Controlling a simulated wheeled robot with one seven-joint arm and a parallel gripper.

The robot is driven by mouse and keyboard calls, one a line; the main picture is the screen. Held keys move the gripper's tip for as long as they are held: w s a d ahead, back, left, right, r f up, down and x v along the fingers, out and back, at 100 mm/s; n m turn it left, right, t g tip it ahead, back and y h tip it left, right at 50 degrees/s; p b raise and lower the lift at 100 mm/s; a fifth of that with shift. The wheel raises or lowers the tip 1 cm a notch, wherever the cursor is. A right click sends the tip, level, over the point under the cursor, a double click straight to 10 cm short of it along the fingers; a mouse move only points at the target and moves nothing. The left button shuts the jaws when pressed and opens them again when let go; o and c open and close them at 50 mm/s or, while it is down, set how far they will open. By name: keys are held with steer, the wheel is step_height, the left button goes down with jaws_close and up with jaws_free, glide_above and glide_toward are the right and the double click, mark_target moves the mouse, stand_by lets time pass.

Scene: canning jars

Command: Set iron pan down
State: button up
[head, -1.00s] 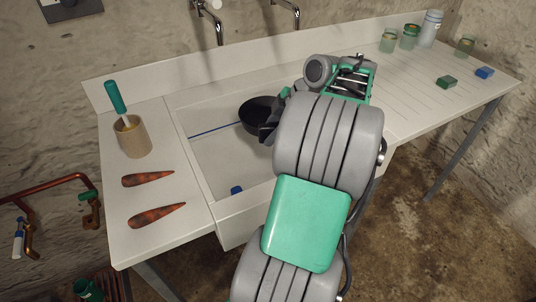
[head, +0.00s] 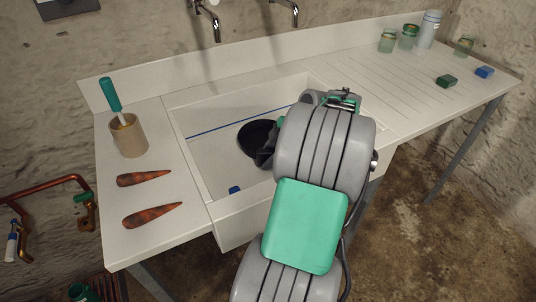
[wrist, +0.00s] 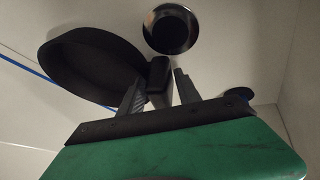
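The black iron pan (head: 256,137) is inside the white sink basin (head: 212,160), and my arm partly covers its right side. In the wrist view the pan (wrist: 90,62) lies to the left, with its handle (wrist: 159,78) reaching between my fingers. My gripper (wrist: 160,88) appears shut on the handle, with one finger on each side. In the head view the gripper (head: 268,153) is low in the basin beside the pan. I cannot tell whether the pan's base touches the sink floor.
A round dark drain (wrist: 171,29) is near the pan. A blue line (head: 215,130) crosses the basin. Jars (head: 408,38) and sponges (head: 446,81) are on the right drainboard.

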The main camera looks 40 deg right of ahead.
steer(key=o, duration=0.4)
steer(key=shift+r, duration=0.15)
steer(key=p+v, duration=0.2)
steer(key=v, duration=1)
steer(key=shift+p, duration=0.3)
